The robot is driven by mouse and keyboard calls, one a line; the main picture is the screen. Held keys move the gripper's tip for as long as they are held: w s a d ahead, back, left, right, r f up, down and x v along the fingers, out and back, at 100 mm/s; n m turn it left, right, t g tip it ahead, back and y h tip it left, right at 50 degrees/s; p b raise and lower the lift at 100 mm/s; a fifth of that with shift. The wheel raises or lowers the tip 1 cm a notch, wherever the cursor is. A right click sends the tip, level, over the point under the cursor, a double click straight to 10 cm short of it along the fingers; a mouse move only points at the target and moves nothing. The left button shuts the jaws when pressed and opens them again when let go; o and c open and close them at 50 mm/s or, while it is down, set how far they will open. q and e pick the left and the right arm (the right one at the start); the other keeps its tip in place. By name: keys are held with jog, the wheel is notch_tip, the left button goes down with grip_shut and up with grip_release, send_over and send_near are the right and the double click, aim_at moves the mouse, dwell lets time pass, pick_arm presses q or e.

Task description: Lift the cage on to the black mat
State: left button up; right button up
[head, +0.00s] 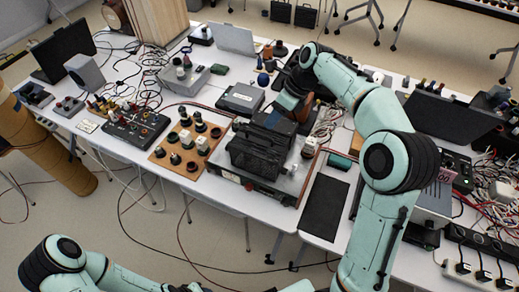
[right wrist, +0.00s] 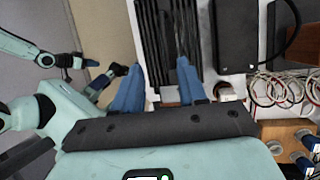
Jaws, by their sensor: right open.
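The cage (head: 258,152) is a black ribbed, open-slatted box standing on a flat grey device in the middle of the table. In the right wrist view the cage (right wrist: 166,30) shows as dark parallel bars ahead of my fingers. The black mat (head: 325,207) lies flat and bare on the table, right of the cage and near the front edge. My right gripper (head: 289,102) is open, with blue fingers, just behind the cage in the head view. Its fingers (right wrist: 158,85) are apart with nothing clearly between them. Contact with the cage cannot be told. My left gripper's fingers are not clear.
The grey device (head: 262,183) bears the cage. A wooden board with knobs (head: 186,143) is left of it. A black box (right wrist: 237,35) lies right of the cage in the wrist view. Coiled cables (head: 327,122) and a small green block (head: 340,161) are near the mat.

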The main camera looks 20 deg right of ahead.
aim_at(263, 131)
jog(key=shift+x, duration=1.85)
jog(key=x, duration=0.4)
jog(key=shift+w+d+f+b, duration=0.2)
jog(key=shift+w+f+b, duration=0.15)
grip_shut()
jog(key=shift+r, duration=0.15)
